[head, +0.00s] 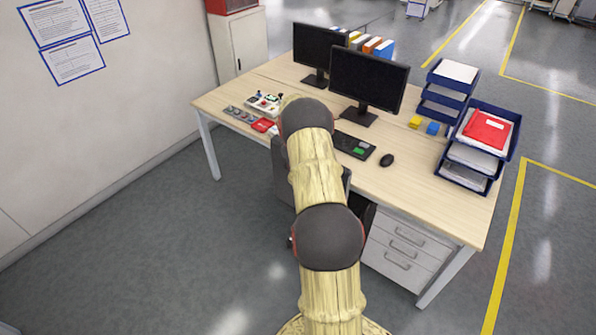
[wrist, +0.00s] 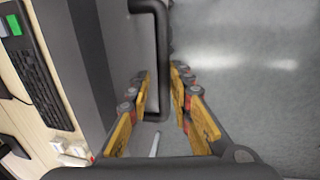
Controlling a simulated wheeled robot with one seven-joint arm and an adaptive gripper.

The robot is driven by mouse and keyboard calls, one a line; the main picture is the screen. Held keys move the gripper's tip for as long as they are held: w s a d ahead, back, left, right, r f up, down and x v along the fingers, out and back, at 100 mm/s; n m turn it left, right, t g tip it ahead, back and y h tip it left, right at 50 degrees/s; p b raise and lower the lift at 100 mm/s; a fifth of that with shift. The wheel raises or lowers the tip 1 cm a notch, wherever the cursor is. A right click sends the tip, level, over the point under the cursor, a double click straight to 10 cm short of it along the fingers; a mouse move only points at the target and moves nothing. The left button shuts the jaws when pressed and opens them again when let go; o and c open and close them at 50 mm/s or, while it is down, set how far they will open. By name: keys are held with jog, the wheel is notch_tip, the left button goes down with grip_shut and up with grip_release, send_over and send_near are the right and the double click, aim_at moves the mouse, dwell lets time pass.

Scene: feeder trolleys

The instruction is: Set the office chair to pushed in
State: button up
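The office chair (head: 282,180) stands at the front side of the desk, mostly hidden behind my arm in the head view; its dark grey backrest shows beside the arm. In the wrist view the backrest (wrist: 85,45) is a dark panel at left, with a black tubular handle (wrist: 163,70) standing off it. My gripper (wrist: 162,72) has its two yellow-sided fingers on either side of this handle. A narrow gap shows between the left finger and the handle; whether the right finger touches is unclear. The head view hides the gripper.
The desk (head: 410,195) carries two monitors (head: 368,80), a keyboard (head: 353,145), a mouse (head: 387,160) and blue trays (head: 442,165). A white drawer unit (head: 400,250) stands under its right part. Open floor (head: 150,250) lies left of my arm.

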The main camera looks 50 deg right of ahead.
notch_tip(320, 180, up, 12)
jog(key=a, duration=0.2)
jog(key=shift+f, duration=0.25)
jog(key=shift+a, duration=0.1)
dwell(0.4)
jog(key=s+a+f+m+y, duration=0.1)
jog(key=s+a+f+m, duration=0.2)
jog(key=s+a, duration=0.15)
jog(key=s+a+r+n+t+b, duration=0.1)
jog(key=s+a+r, duration=0.5)
jog(key=a, duration=1)
jog(key=s+a+r+n+t+b, duration=0.1)
jog(key=s+a+r, duration=0.5)
jog(key=a, duration=1)
jog(key=s+a+r+n+t+y+b, duration=0.1)
jog(key=s+a+r+t+b, duration=0.1)
jog(key=s+a+r, duration=0.4)
jog(key=a+r+t, duration=0.1)
jog(key=a+r, duration=0.3)
jog(key=a, duration=0.6)
jog(key=shift+s+a+t, duration=0.2)
jog(key=shift+t, duration=0.1)
